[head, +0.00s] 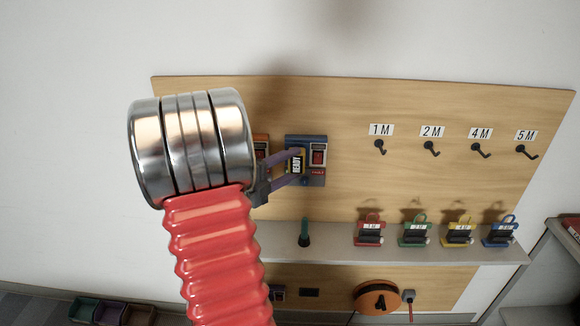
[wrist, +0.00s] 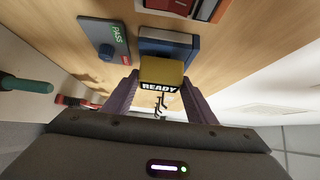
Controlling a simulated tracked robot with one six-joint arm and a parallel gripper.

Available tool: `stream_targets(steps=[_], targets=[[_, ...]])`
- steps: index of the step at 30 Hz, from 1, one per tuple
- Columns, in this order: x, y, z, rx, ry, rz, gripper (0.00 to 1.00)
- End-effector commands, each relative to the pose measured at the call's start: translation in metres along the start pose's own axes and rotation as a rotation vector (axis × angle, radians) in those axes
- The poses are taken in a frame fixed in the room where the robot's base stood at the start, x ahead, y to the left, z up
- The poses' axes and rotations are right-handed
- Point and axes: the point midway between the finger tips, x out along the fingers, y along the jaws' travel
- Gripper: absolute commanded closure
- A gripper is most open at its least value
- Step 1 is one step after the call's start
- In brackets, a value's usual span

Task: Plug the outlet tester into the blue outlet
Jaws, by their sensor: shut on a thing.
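The outlet tester (head: 297,160) is a small yellow block with a READY label, seen also in the wrist view (wrist: 162,73). My gripper (head: 295,165) is shut on it, with a purple finger on each side in the wrist view (wrist: 160,92). The blue outlet (head: 320,143) is on the wooden wall board and has a red switch on its right half. In the wrist view the tester is directly in front of the blue outlet (wrist: 175,42) and overlaps it. Its prongs and the sockets are hidden, so I cannot tell whether it is seated.
An orange outlet (head: 261,140) is left of the blue one, partly behind my arm. A grey panel (wrist: 103,40) reads PASS. A green-handled tool (head: 304,232) and several coloured padlock-like items stand on the shelf (head: 340,253) below. Labelled hooks (head: 430,147) are to the right.

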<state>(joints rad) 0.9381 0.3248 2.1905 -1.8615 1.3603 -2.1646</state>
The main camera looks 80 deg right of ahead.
Motion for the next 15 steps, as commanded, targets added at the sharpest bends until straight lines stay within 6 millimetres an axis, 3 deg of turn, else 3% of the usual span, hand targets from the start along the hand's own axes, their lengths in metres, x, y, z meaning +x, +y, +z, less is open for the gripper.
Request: stream_targets(steps=[15], targets=[[0.0054, -0.0001, 0.0054, 0.0, 0.0, 0.0, 0.7]])
